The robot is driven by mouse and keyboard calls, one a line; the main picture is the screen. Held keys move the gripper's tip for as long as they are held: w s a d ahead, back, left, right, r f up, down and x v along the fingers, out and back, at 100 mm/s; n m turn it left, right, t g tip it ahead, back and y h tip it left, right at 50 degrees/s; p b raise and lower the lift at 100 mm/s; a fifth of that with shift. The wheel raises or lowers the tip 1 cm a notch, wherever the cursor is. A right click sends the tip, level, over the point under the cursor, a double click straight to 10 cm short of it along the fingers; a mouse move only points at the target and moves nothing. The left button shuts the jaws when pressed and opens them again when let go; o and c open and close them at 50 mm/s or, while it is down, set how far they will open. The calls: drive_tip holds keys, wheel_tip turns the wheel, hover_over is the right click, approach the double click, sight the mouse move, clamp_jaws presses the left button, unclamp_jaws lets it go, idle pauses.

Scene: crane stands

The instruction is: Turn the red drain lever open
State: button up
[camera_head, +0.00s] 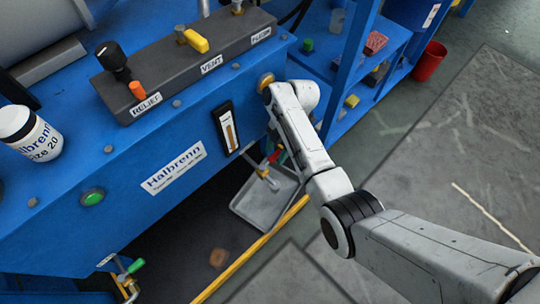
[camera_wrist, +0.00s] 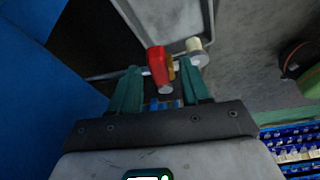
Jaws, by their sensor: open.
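The red drain lever (camera_wrist: 157,62) shows in the wrist view, between the two green fingers of my gripper (camera_wrist: 158,78). The fingers are open, with a gap on each side of the lever; I cannot tell how deep it sits between them. A brass-coloured fitting (camera_wrist: 171,69) lies just behind the lever, and a pale round pipe end (camera_wrist: 198,52) is to its right. In the head view a small part of the red lever (camera_head: 274,156) shows beside my forearm, under the blue bench, above a grey tray. My gripper is mostly hidden there by my arm.
The grey drip tray (camera_head: 262,212) lies on the floor below the lever. The blue bench (camera_head: 150,215) stands close on the left, with a blue shelf (camera_head: 340,60) behind. A second valve with a green handle (camera_head: 135,265) is at lower left. Open floor lies to the right.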

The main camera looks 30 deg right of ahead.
drive_tip(key=shift+c, duration=0.3)
clamp_jaws()
idle(0.5)
